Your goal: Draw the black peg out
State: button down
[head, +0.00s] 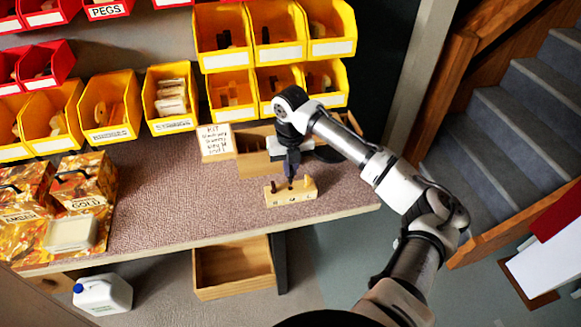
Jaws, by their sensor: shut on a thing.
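A small pale wooden block (299,195) with dark letters on its front stands near the front edge of the bench. Dark pegs stand in it, one at its left end (273,186). My gripper (290,177) points down over the middle of the block and is shut on a dark peg, which I take as the black peg. The fingers hide most of this peg. I cannot tell how deep it sits in the block.
A wooden box (252,160) and a handwritten kit card (215,142) stand just behind the block. Yellow bins (108,110) line the back. Two patterned boxes (85,185) and a pale container (70,234) are at left. The bench top (165,190) between is clear.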

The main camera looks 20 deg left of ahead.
jog(key=shift+r, duration=3.15)
